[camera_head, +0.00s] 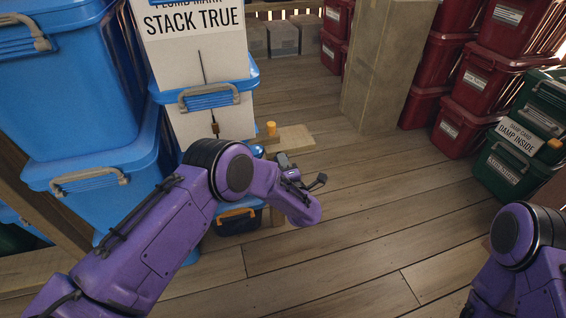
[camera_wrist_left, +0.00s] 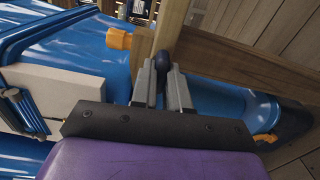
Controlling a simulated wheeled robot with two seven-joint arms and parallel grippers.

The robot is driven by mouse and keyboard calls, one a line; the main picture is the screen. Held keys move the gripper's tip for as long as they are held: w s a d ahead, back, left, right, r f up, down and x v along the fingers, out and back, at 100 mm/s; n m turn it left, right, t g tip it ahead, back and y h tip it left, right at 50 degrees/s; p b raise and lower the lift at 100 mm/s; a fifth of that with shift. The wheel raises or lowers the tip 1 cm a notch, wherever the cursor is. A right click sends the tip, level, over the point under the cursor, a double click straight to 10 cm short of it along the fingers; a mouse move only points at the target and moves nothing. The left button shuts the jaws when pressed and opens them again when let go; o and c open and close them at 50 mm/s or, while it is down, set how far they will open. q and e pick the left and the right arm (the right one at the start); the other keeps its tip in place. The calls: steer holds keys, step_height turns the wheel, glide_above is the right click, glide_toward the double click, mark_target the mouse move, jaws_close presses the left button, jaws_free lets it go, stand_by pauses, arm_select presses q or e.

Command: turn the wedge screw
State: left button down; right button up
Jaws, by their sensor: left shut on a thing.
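My left gripper (camera_head: 283,160) is low beside the blue bin stack in the head view, near a pale wooden board (camera_head: 293,138). In the left wrist view its two grey fingers (camera_wrist_left: 162,82) are closed around a dark, rounded knob (camera_wrist_left: 162,60), in front of a wooden post (camera_wrist_left: 172,28). The knob appears to be the wedge screw, but its lower part is hidden between the fingers. An orange-yellow peg (camera_head: 271,128) stands by the board; a similar orange piece (camera_wrist_left: 118,40) shows left of the fingers in the wrist view. My right gripper is out of view.
Blue lidded bins (camera_head: 95,165) are stacked at left, beside a white panel lettered "STACK TRUE" (camera_head: 195,45). Red bins (camera_head: 465,125) and green bins (camera_head: 505,165) stand at right. A pale column (camera_head: 385,65) rises behind. The plank floor (camera_head: 385,205) is clear in the middle.

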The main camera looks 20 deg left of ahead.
arm_select(q)
steer(key=shift+w+a+r+m, duration=0.1)
steer(key=shift+w+r+m, duration=0.15)
steer(key=shift+m, duration=0.25)
steer(key=c, duration=1.1)
jaws_free()
steer(key=shift+f, duration=0.15)
steer(key=shift+s, duration=0.1)
steer(key=p+v, duration=0.2)
steer(key=v, duration=0.8)
steer(key=shift+s+d, duration=0.2)
steer(key=shift+d, duration=0.05)
